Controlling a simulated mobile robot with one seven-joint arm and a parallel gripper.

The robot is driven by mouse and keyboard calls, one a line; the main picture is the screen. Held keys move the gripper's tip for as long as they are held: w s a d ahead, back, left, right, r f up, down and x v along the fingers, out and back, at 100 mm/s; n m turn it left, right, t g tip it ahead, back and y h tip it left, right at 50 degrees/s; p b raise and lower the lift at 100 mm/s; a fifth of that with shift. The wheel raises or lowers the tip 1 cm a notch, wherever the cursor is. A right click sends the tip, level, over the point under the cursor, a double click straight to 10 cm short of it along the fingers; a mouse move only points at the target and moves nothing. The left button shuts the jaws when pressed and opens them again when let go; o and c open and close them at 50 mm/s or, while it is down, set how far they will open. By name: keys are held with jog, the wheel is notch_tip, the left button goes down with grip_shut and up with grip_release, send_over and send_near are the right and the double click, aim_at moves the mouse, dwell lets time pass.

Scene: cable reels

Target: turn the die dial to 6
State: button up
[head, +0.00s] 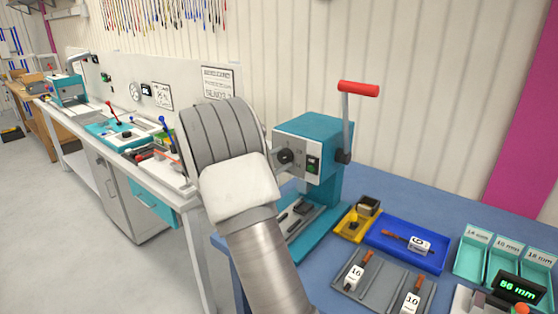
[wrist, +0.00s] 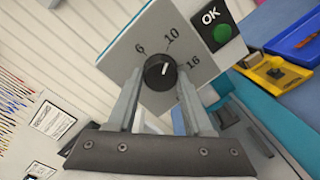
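The die dial (head: 286,156) is a round black knob on the pale front plate of a teal press (head: 315,130). In the wrist view the knob (wrist: 160,73) has a white mark that points up and slightly right, toward the printed 10. The 6 is at its upper left and the 16 at its right. I cannot tell how far the tips are from the plate. In the head view my wrist hides most of the gripper.
A green button marked OK (wrist: 221,33) is beside the dial. The press has a red-handled lever (head: 358,89). On the blue table are a yellow bin (head: 345,233), a blue tray (head: 378,238), a grey tray with dies 16 and 10 (head: 382,290), and teal bins (head: 497,268).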

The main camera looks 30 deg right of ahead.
grip_shut()
jog(key=shift+n, duration=0.3)
jog(key=n+p, duration=0.3)
jog(key=n, duration=0.2)
jog(key=shift+n, duration=0.3)
jog(key=n+p, duration=0.3)
jog(key=n, duration=0.1)
jog(key=shift+s, duration=0.15)
jog(key=shift+n+t+p, duration=0.4)
jog(key=shift+n+p, duration=0.15)
jog(key=shift+n, duration=0.35)
jog(key=shift+d+f+n, duration=0.1)
jog(key=shift+f+n, duration=0.05)
jog(key=shift+n, duration=0.15)
jog(key=o, duration=0.7)
grip_release()
